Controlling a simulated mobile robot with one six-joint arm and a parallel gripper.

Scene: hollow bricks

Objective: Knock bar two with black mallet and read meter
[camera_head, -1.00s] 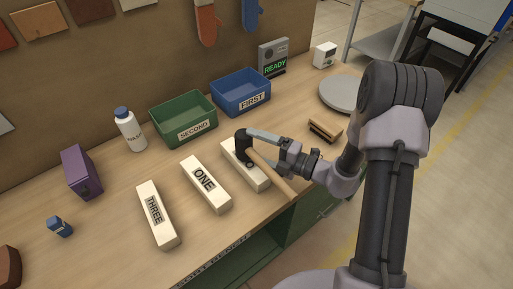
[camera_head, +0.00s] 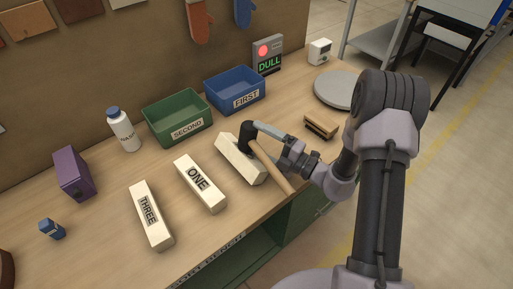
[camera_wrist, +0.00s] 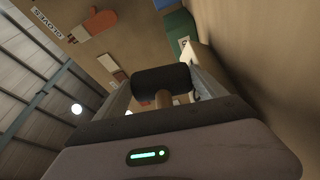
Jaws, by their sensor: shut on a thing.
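My gripper (camera_head: 258,133) is shut on the black mallet, whose dark head (camera_head: 246,136) and wooden handle (camera_head: 272,168) show in the head view. The head is at the far part of an unlabelled-looking pale bar (camera_head: 236,159), right of bar ONE (camera_head: 200,184); I cannot tell whether they touch. No number shows on this bar. Bar THREE (camera_head: 151,216) lies further left. The grey meter (camera_head: 268,55) at the back shows a red light and green "DULL". In the wrist view, the mallet head (camera_wrist: 161,80) sits between the fingers.
A green bin SECOND (camera_head: 177,118) and a blue bin FIRST (camera_head: 235,90) stand behind the bars. A wooden block-like item (camera_head: 321,127) and a grey disc (camera_head: 336,90) lie right. A bottle (camera_head: 123,132), purple box (camera_head: 74,174) and small blue item (camera_head: 52,229) stand left.

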